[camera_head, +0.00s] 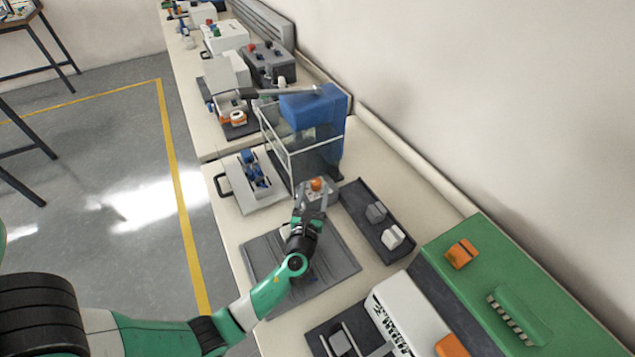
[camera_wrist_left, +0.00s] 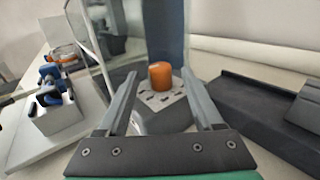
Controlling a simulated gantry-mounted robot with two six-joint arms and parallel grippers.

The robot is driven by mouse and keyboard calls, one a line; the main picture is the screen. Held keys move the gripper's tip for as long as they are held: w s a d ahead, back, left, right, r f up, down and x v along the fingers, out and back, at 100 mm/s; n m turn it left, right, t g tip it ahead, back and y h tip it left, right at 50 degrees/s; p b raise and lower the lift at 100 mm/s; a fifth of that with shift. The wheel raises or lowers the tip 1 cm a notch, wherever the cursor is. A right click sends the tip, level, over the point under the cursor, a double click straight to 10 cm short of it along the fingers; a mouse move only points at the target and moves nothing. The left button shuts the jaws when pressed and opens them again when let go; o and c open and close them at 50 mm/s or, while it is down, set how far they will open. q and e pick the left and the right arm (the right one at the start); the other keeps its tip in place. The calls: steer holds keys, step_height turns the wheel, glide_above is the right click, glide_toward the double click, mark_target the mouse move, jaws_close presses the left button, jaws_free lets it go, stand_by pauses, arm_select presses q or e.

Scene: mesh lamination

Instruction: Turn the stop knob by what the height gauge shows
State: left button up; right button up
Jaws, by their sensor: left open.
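The stop knob is an orange cylinder (camera_wrist_left: 161,75) on a light grey dial plate with dark marks (camera_wrist_left: 160,97), in front of the blue press. It also shows in the head view (camera_head: 317,184). My left gripper (camera_head: 314,190) is open, and in the left wrist view its two fingers (camera_wrist_left: 160,85) point toward the knob, one on each side in the picture. I cannot tell whether the fingertips are level with the knob. The knob's pointing direction is too small to read. I cannot make out a height gauge for certain. My right gripper is not in view.
The blue press (camera_head: 333,120) with a clear guard stands behind the knob. A dark tray (camera_head: 367,223) with two blocks lies to the right. A plate with a blue clamp device (camera_head: 254,178) is at left. A dark grey mat (camera_head: 338,262) lies under my left arm.

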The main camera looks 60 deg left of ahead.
arm_select(q)
steer(key=shift+w+a, duration=0.3)
steer(key=shift+a, duration=0.15)
steer(key=shift+s+d, duration=0.1)
steer(key=shift+c, duration=0.5)
jaws_close()
steer(key=shift+s+r+m+t+h+p, duration=0.1)
steer(key=shift+s+m+t+h+p, duration=0.05)
steer(key=shift+m+t+h+p, duration=0.35)
steer(key=shift+m+t+h, duration=0.3)
steer(key=shift+t, duration=0.1)
steer(key=shift+o, duration=0.5)
jaws_free()
